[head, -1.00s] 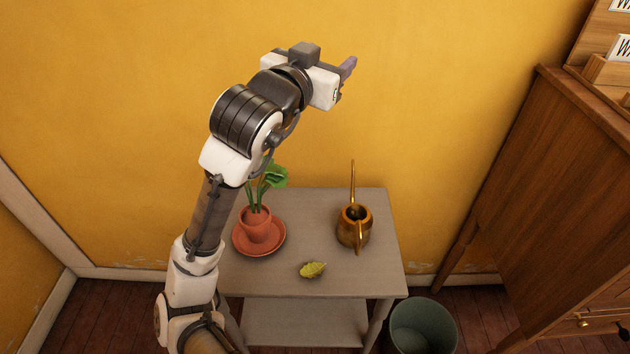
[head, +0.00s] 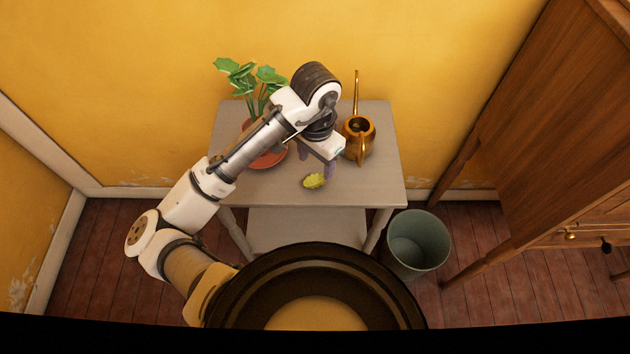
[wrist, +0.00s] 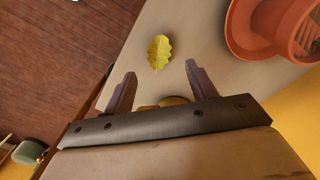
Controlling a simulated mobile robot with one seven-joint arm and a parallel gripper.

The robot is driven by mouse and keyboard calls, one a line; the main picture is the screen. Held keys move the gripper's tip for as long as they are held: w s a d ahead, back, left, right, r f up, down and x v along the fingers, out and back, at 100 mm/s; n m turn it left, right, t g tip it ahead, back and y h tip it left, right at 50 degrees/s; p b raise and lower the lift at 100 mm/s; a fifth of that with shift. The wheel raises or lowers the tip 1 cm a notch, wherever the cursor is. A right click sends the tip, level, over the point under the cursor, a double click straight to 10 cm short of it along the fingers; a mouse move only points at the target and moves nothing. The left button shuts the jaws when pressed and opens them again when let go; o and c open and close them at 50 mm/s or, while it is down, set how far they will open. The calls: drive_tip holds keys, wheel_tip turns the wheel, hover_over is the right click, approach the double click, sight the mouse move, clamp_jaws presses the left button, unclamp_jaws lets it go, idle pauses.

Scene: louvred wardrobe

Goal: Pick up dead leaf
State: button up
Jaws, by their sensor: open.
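The dead leaf (head: 314,181) is yellow-green and lies flat on the grey table (head: 370,185), near its front edge. In the wrist view the leaf (wrist: 159,52) lies on the tabletop beyond my fingertips, roughly centred between them. My gripper (head: 316,172) points down over the table, just behind the leaf in the head view. In the wrist view my gripper (wrist: 157,80) has its two fingers spread wide with nothing between them. Whether the fingertips touch the tabletop cannot be told.
A potted plant on a terracotta saucer (head: 272,160) stands left of my gripper, partly hidden by my arm. A brass watering can (head: 358,138) stands close on the right. A grey-green bin (head: 418,243) is on the floor right of the table, beside a wooden cabinet (head: 560,130).

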drive_tip(key=shift+s+a+f, duration=0.1)
drive_tip(key=shift+s+f, duration=0.05)
drive_tip(key=shift+f, duration=3.1)
drive_tip(key=c, duration=1.1)
